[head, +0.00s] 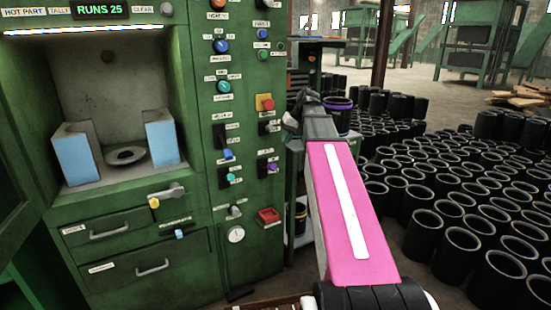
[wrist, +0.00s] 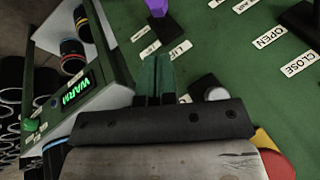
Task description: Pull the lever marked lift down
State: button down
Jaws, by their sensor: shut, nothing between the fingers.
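A label that appears to read LIFT (wrist: 180,50) sits just beyond my fingertips, beside another small label. A lever with a grey-white tip on a black base (wrist: 210,90) stands just right of the fingers, apart from them. A purple-knobbed lever (wrist: 157,7) is at the top edge. I cannot tell for sure which lever the label belongs to. My gripper (wrist: 154,62) is shut and empty, its green fingers together. In the head view my gripper (head: 292,117) is close to the panel's right edge, near a grey-tipped lever (head: 270,127).
A red and yellow button (head: 265,103) is above that lever. Other knobs and levers crowd the panel. OPEN (wrist: 270,38) and CLOSE labels are at right in the wrist view. A green WARM display (wrist: 77,93) is at left. Black sleeves (head: 450,220) cover the floor at right.

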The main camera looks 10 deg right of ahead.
send_near(268, 168)
jog(key=f, duration=0.1)
jog(key=w+f, duration=0.2)
jog(key=f, duration=0.1)
jog(key=shift+w+a+f, duration=0.1)
jog(key=shift+w+a, duration=0.1)
jog(key=shift+a, duration=0.1)
dwell(0.5)
